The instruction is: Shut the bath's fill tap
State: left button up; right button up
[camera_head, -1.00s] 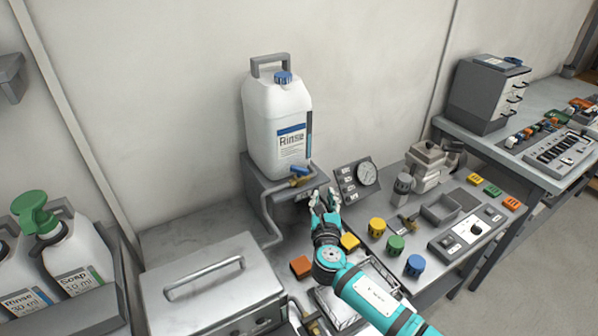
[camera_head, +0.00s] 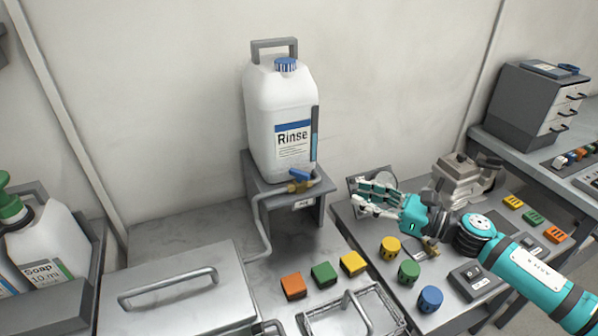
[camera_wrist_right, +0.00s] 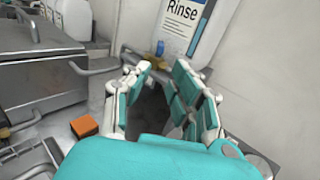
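The tap with a brass body (camera_head: 299,187) and a blue lever (camera_head: 300,174) sits at the foot of the white Rinse canister (camera_head: 280,120). The lever lies roughly along the brass body. A grey pipe runs down from the stand towards the lidded metal bath (camera_head: 180,290). My right gripper (camera_head: 372,197) is to the right of the tap, apart from it, with its fingers spread and empty. In the right wrist view, the blue lever (camera_wrist_right: 160,47) shows beyond the open fingers (camera_wrist_right: 160,88). My left gripper is out of view.
The canister stands on a grey stand (camera_head: 262,188). Orange (camera_head: 292,286), green (camera_head: 324,274) and yellow (camera_head: 353,263) blocks lie in front of it. A gauge panel (camera_head: 357,183) is partly hidden behind my right gripper. A wire basket (camera_head: 350,315) is at the front.

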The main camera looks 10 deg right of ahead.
aim_at(305, 173)
jog(key=p+x, duration=0.5)
jog(key=x, duration=1)
jog(key=shift+d+r, duration=0.1)
jog(key=shift+d, duration=0.05)
jog(key=shift+w+a+p, duration=0.35)
jog(key=shift+w+a, duration=0.1)
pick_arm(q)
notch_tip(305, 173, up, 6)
pick_arm(e)
jog(key=shift+w+a, duration=0.1)
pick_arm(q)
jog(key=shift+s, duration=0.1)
pick_arm(e)
grip_shut()
